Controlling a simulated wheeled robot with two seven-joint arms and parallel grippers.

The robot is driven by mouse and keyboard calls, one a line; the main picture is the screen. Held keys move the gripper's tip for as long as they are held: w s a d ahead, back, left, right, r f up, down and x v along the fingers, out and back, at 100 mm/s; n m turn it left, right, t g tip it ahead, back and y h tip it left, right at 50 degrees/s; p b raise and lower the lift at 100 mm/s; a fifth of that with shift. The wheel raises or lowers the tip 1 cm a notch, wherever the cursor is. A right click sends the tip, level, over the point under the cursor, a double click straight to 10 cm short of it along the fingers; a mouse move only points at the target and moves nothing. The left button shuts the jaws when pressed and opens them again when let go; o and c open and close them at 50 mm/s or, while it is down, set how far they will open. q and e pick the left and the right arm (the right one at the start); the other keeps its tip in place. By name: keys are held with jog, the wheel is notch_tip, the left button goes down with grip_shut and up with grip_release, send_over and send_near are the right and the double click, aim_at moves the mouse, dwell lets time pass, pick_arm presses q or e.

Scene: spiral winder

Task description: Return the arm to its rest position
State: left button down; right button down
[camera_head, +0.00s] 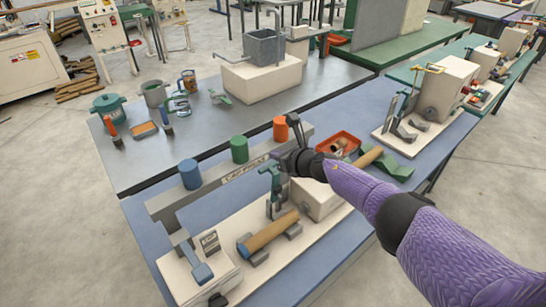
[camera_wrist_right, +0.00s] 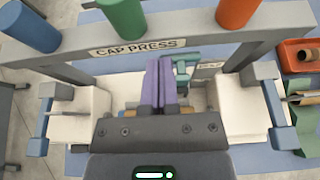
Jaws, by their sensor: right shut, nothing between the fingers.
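My right arm (camera_head: 370,190), purple with dark joints, reaches in from the right over the blue workbench (camera_head: 225,215). Its gripper (camera_head: 278,198) is above the pale machine base, in front of the cap press bar (camera_head: 215,180). In the right wrist view the two purple fingers (camera_wrist_right: 158,82) are together, with nothing held between them. A teal clamp-like part (camera_wrist_right: 186,66) shows just beyond the fingers; whether they touch it I cannot tell. My left gripper is not in view.
Blue (camera_head: 190,174), green (camera_head: 239,149) and orange (camera_head: 280,128) cylinders stand on the press bar. A brown tube (camera_head: 272,231) lies at the front. An orange tray (camera_head: 338,144) sits behind my forearm. The grey table (camera_head: 170,165) behind has pots and tools.

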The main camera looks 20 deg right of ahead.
jog(key=shift+w+f, duration=0.2)
